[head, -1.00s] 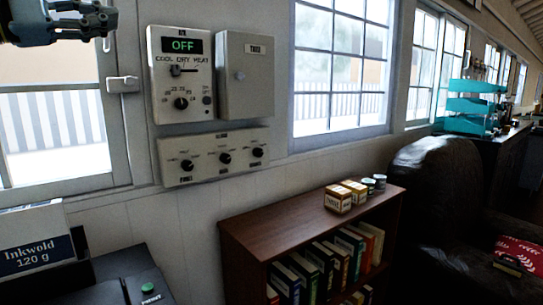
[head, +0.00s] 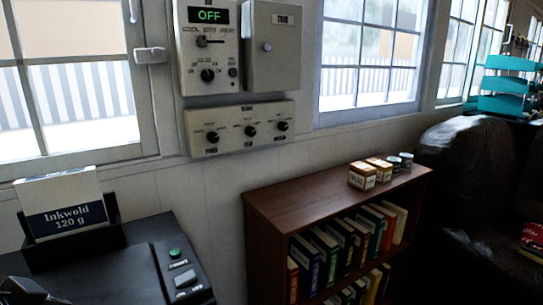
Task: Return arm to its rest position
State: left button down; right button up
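A dark piece that looks like part of my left gripper (head: 28,291) shows at the bottom left corner of the head view, low beside the black machine. It is cut off by the frame edge, and its fingers cannot be made out clearly. My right gripper is not in view.
A black machine (head: 140,262) with a green button and a box labelled Inkwold (head: 72,212) stands at lower left. A brown bookshelf (head: 290,200) holds books, with small boxes and cans on top. A dark armchair (head: 455,180) is at right. A closed cabinet (head: 272,60) and a three-knob panel (head: 240,128) are on the wall.

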pick_arm(q)
jog(key=s+d+f+n+g+h, duration=0.1)
jog(key=s+d+f+g, duration=0.1)
jog(key=s, duration=0.3)
jog(key=s+d+f+n+g+h, duration=0.1)
jog(key=s+d+f+g, duration=0.1)
jog(key=s, duration=0.3)
notch_tip(320, 180, down, 34)
jog(key=s+a+n+g+b, duration=0.1)
jog(key=s+a+g+b, duration=0.1)
jog(key=b, duration=0.7)
jog(key=s+f+b, duration=0.3)
jog(key=s+f, duration=0.6)
jog(key=f, duration=0.3)
jog(key=s+a+f+b, duration=0.1)
jog(key=s+f+b, duration=0.3)
jog(key=s+f, duration=0.6)
notch_tip(320, 180, down, 3)
jog(key=shift+s+a+r+g, duration=0.1)
jog(key=shift+s+a+g, duration=0.1)
jog(key=shift+g, duration=0.2)
